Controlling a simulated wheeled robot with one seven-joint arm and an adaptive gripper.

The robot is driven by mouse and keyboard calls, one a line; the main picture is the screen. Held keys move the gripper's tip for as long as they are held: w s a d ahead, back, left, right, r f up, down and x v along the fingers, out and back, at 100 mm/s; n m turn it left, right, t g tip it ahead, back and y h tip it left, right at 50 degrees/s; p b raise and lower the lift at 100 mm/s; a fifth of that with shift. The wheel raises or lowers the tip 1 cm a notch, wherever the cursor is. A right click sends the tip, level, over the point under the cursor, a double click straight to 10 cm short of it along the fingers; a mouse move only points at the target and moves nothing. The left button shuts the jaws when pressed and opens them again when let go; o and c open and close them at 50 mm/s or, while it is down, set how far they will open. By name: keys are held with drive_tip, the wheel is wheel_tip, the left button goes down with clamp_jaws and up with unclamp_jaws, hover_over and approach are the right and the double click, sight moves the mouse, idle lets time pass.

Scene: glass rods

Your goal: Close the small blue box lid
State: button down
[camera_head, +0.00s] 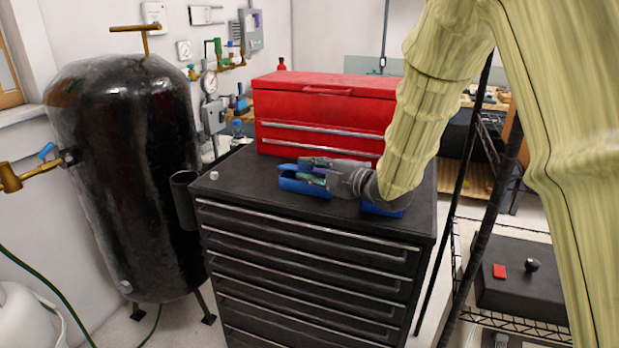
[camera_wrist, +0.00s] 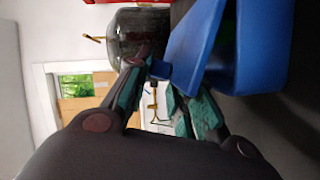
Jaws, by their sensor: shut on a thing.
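The small blue box (camera_head: 300,187) sits on top of the black tool cabinet, partly hidden by my gripper (camera_head: 312,171). In the wrist view the open box body (camera_wrist: 262,50) is at the upper right. Its lid (camera_wrist: 196,45) is a blue panel tilted away from the body, with a gap between them. In the head view the lid is hard to tell from the body behind the fingers.
The black cabinet (camera_head: 310,240) carries a red tool chest (camera_head: 325,108) behind the box. Another blue piece (camera_head: 388,209) shows under my wrist, mostly hidden. A black tank (camera_head: 130,180) stands left. The cabinet top's left part is mostly clear, with a small white object (camera_head: 213,175).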

drive_tip(key=shift+s+f+b, duration=0.1)
drive_tip(key=shift+f+b, duration=0.05)
drive_tip(key=shift+b, duration=0.25)
drive_tip(key=c, duration=1.3)
unclamp_jaws()
drive_tip(key=shift+c, duration=0.2)
